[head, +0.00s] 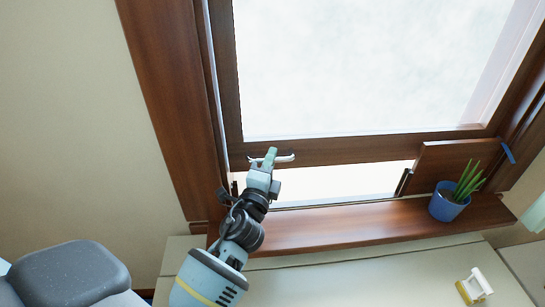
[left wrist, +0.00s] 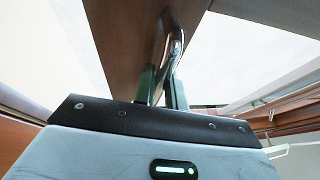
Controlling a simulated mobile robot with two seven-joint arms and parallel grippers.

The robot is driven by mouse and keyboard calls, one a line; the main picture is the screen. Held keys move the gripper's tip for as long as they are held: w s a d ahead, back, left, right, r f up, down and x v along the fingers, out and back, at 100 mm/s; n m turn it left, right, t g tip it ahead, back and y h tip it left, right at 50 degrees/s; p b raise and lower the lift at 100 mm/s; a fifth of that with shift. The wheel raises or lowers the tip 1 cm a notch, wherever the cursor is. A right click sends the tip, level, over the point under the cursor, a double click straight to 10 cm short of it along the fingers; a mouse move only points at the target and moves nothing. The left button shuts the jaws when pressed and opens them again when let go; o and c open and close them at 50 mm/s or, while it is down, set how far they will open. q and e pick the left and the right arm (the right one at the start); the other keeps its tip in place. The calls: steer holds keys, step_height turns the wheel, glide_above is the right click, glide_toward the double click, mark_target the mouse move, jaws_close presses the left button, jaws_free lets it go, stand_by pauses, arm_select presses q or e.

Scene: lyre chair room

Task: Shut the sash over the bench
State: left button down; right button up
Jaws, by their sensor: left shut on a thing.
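The sash (head: 330,151) is a dark wooden window frame with pale glass. In the head view it is partly raised, with a bright open gap between its bottom rail and the sill (head: 330,229). My left gripper (head: 269,158) is at the left part of the bottom rail, shut on the sash's pale metal handle (head: 286,158). In the left wrist view the curved metal handle (left wrist: 175,48) runs between the fingers, with the wooden rail (left wrist: 125,40) beside it. My right gripper is in neither view.
A blue pot (head: 446,204) with a green plant stands on the right end of the sill. A wooden board (head: 436,165) leans behind it. A small white and yellow item (head: 475,287) lies on the pale bench (head: 360,275). The middle of the sill is clear.

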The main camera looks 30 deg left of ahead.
mark_target(276, 167)
arm_select(q)
step_height(276, 167, down, 8)
steer(key=b, duration=0.6)
steer(key=shift+b, duration=0.4)
steer(key=shift+r, duration=0.15)
steer(key=c, duration=1.7)
jaws_free()
steer(key=shift+r, duration=0.1)
steer(key=shift+c, duration=0.2)
steer(key=shift+b+v, duration=0.5)
steer(key=shift+v, duration=3.45)
